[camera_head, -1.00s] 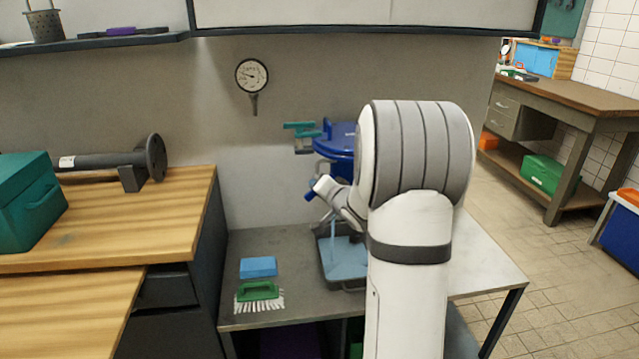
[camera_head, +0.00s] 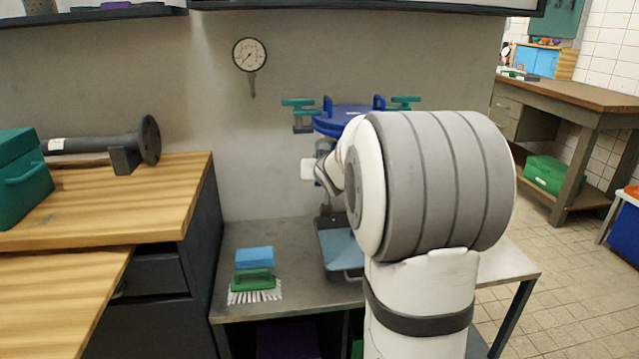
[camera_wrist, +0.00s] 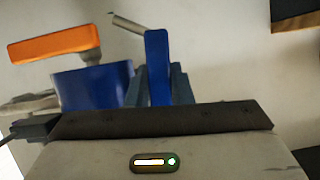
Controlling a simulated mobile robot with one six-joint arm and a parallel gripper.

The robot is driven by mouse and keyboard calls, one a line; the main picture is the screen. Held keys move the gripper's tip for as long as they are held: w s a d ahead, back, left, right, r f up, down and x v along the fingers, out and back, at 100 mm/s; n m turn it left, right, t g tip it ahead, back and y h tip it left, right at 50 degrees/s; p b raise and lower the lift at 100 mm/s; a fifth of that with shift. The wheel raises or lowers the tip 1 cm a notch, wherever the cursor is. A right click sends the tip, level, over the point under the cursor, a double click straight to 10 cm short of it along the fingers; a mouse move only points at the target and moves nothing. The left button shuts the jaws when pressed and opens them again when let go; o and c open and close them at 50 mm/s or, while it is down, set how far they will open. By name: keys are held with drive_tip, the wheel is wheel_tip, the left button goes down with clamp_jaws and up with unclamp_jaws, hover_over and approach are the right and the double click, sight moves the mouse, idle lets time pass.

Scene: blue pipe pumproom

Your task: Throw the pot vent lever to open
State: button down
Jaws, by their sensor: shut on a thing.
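The blue pot (camera_head: 340,122) stands at the wall behind my arm, with teal handles (camera_head: 299,103) (camera_head: 404,102) on both sides. In the head view my arm hides its front, the vent lever and my gripper. In the wrist view, the fingers of my gripper (camera_wrist: 160,85) are closed around an upright flat blue handle (camera_wrist: 157,55), which appears to be the vent lever. A grey rod (camera_wrist: 126,23) reaches toward its top from the left. A blue cylindrical part (camera_wrist: 92,87) lies to its left, with an orange handle (camera_wrist: 54,43) above.
A blue tray (camera_head: 343,248) sits on the grey bench below the pot. A blue sponge (camera_head: 254,257) and green brush (camera_head: 253,280) lie left of it. A gauge (camera_head: 249,55) hangs on the wall. A wooden counter (camera_head: 180,190) borders the bench at left.

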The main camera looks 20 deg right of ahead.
drive_tip(key=shift+n+h+b, duration=0.4)
drive_tip(key=shift+b, duration=0.9)
drive_tip(key=c, duration=1.3)
unclamp_jaws()
drive_tip(key=p+v, duration=0.2)
drive_tip(key=v, duration=0.5)
drive_tip(key=shift+s+a+r+p, duration=0.1)
drive_tip(key=shift+s+r+p, duration=0.1)
drive_tip(key=shift+s+p, duration=0.1)
